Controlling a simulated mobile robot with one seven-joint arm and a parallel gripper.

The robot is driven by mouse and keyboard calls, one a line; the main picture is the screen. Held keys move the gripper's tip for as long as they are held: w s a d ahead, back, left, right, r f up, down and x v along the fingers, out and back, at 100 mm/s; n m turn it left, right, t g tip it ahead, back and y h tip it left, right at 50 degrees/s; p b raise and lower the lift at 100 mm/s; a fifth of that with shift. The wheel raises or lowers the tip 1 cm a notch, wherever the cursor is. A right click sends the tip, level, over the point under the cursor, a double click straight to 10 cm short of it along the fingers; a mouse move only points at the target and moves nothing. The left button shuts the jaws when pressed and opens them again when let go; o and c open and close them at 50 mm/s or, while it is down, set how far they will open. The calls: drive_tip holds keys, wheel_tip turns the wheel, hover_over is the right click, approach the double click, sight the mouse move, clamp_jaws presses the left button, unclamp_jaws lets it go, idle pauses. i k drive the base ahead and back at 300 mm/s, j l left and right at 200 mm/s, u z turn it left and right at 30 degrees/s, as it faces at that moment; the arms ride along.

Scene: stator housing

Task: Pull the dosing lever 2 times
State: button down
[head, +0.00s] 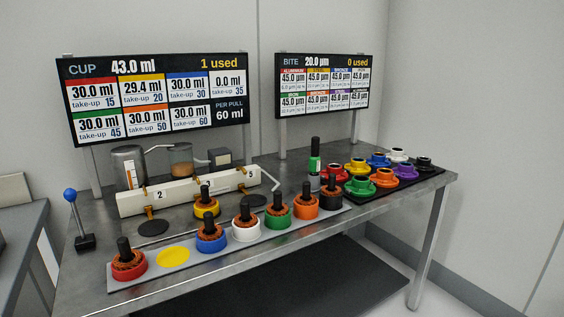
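The dosing lever is a rod with a blue ball knob (70,195) on a dark base (85,242), at the left end of the metal table. Its rod stands nearly upright, with the knob leaning slightly left. The "CUP" display (155,98) reads 43.0 ml, "1 used" and "PER PULL 60 ml". Its yellow cell reads 29.4 ml, one cell reads 0.0 ml and the others 30.0 ml. A clear cup (180,158) with brownish content stands behind the white block (185,190). My gripper is not in view, and nothing touches the lever.
A yellow-based stator (206,208) stands before the white block, between dark discs (153,229). Several coloured stators stand on a grey strip (200,262), which has an empty yellow spot (173,254). Coloured flanged parts (385,177) fill a black tray at right. Tabletop around the lever is clear.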

sight(69, 195)
drive_tip(key=i+j, duration=0.8)
